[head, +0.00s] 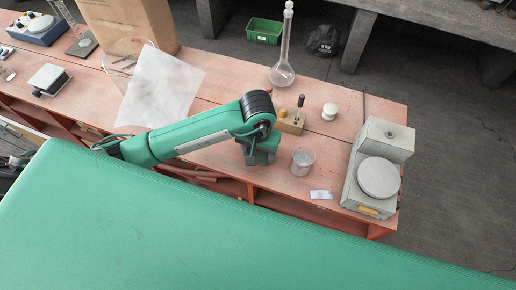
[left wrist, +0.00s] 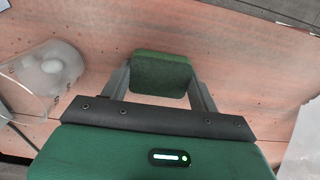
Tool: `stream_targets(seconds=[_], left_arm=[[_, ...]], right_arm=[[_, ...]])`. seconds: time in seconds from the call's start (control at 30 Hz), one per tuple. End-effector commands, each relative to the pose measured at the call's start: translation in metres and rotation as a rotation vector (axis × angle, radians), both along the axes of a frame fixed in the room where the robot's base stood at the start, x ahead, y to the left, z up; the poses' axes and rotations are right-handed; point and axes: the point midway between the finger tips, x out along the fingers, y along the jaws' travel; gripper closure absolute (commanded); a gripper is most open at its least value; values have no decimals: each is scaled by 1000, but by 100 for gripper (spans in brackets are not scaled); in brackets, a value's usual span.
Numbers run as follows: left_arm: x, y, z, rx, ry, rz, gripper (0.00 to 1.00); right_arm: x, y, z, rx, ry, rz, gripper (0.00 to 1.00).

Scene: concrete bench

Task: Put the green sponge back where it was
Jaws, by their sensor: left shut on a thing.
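My left gripper (left wrist: 160,85) is shut on the green sponge (left wrist: 160,72), which sits between its two fingers in the left wrist view. The sponge is a dark green block with a lighter green edge. Wooden bench top shows around it; I cannot tell whether it touches the bench. In the head view my left gripper (head: 252,185) points down near the bench's front edge, left of a small grey cup (head: 302,161). The sponge is hidden there by my arm. My right gripper is not in view.
A wooden block with a black-handled tool (head: 292,120) stands just behind my gripper, with a white knob-like object (head: 329,111) nearby. A grey scale-like device (head: 380,170) stands at the right end. A glass flask (head: 283,73) stands at the back. A white sheet (head: 160,85) lies left.

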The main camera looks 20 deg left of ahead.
Motion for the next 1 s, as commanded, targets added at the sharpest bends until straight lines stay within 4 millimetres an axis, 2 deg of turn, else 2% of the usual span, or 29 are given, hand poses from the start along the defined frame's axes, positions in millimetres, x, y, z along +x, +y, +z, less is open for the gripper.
stream_targets(seconds=[0.3,0.33,0.43,0.87,1.0], left_arm=[[0,0,-4,0,-1,0,57],[0,0,-3,-1,-1,0,35],[0,0,-2,-1,0,0,17],[1,0,3,-1,-2,0,17],[2,0,21,-2,-6,-2,17]], right_arm=[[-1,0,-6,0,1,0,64],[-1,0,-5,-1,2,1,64],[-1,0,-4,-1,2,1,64],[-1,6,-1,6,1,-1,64],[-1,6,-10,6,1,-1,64]])
